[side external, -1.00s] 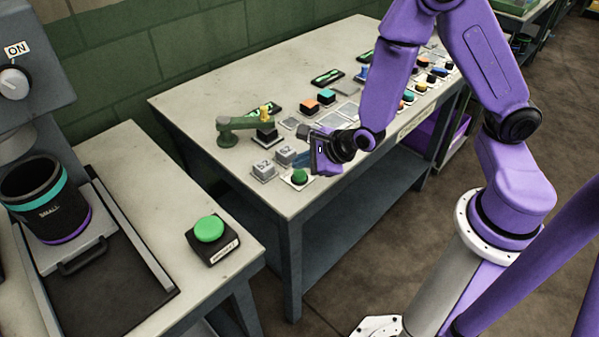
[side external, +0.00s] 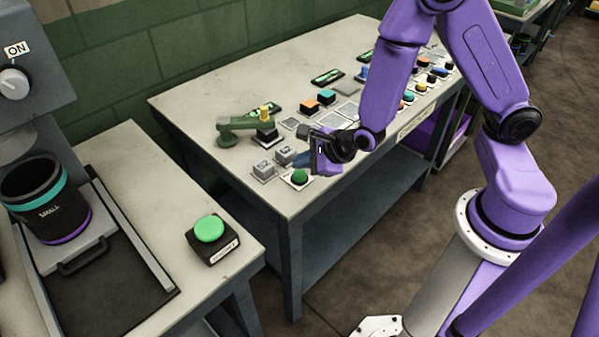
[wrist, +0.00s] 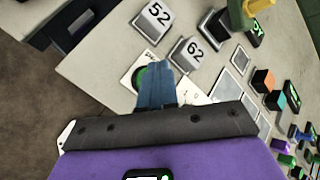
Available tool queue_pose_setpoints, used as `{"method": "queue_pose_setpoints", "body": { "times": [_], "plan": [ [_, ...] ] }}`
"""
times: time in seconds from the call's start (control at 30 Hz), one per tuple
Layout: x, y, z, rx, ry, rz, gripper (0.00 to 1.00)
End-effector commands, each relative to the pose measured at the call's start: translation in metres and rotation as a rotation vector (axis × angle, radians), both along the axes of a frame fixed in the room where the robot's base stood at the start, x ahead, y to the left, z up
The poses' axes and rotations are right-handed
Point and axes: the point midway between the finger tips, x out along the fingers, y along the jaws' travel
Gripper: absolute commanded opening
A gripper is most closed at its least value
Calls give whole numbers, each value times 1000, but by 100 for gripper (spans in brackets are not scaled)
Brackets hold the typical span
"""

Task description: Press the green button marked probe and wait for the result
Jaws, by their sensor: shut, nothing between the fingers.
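A small round green button (side external: 299,176) sits on a white plate at the front corner of the long table. In the wrist view the button (wrist: 139,77) is partly hidden behind my fingers, and I cannot read the plate's lettering. My gripper (side external: 301,162) is shut and empty, its blue fingertips close above and beside this button. The wrist view also shows my gripper (wrist: 155,67) over the plate. I cannot tell whether the tips touch the button. A larger green button (side external: 209,229) on a black box stands on the nearer bench; its label is not legible.
Grey blocks marked 52 (wrist: 153,19) and 62 (wrist: 187,54) stand beside the plate. A green arm-like fixture (side external: 240,124) with a yellow top is behind them. Several coloured buttons and pads fill the table to the right.

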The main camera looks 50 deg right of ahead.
Motion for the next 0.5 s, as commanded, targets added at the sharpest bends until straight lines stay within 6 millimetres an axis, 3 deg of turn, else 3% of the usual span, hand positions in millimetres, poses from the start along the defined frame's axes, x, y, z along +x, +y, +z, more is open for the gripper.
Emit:
{"method": "queue_pose_setpoints", "body": {
  "times": [0.5],
  "plan": [
    [0,0,-7,-2,0,1,0]
  ]
}}
